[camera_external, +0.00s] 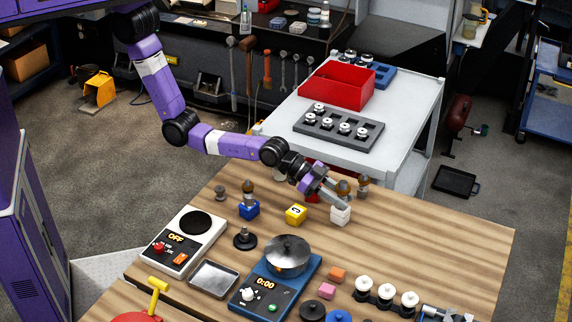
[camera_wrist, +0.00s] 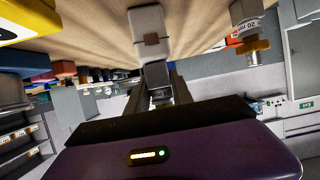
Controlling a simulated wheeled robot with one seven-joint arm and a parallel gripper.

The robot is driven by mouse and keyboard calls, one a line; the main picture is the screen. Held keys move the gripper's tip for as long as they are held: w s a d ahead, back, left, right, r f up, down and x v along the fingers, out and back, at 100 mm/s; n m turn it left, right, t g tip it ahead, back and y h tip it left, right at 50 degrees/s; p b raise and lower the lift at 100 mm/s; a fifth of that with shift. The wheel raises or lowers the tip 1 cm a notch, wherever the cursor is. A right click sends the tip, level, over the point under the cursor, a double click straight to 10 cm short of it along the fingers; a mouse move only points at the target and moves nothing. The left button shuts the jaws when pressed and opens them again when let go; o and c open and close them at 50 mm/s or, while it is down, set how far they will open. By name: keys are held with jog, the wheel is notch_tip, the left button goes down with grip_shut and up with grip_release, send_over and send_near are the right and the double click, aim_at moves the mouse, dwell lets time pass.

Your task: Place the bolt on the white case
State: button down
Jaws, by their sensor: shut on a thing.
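The white case (camera_external: 340,216) stands on the wooden table, just below my gripper (camera_external: 338,201) in the external view. In the wrist view the white case (camera_wrist: 147,20) is straight ahead of the fingertips, with a small brownish square on its face. My gripper (camera_wrist: 160,88) is shut on a grey metal piece, apparently the bolt (camera_wrist: 155,74), which lies between the fingers close to the white case. I cannot tell whether bolt and case touch. The bolt is mostly hidden by the fingers in the external view.
A yellow case (camera_external: 296,215) and a blue case (camera_external: 248,211) stand to the left. Brown-topped weights (camera_external: 363,187) stand close behind my gripper. A pot (camera_external: 288,254) on a blue scale is in front. Table space to the right is clear.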

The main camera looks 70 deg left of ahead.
jog(key=c, duration=1.6)
grip_release()
jog(key=shift+f, duration=0.15)
jog(key=o, duration=0.5)
jog(key=shift+r, duration=0.3)
jog(key=shift+s+a, duration=0.25)
jog(key=b+v, duration=0.1)
jog(key=v, duration=1)
jog(key=shift+s+a+r, duration=0.1)
jog(key=shift+r, duration=0.05)
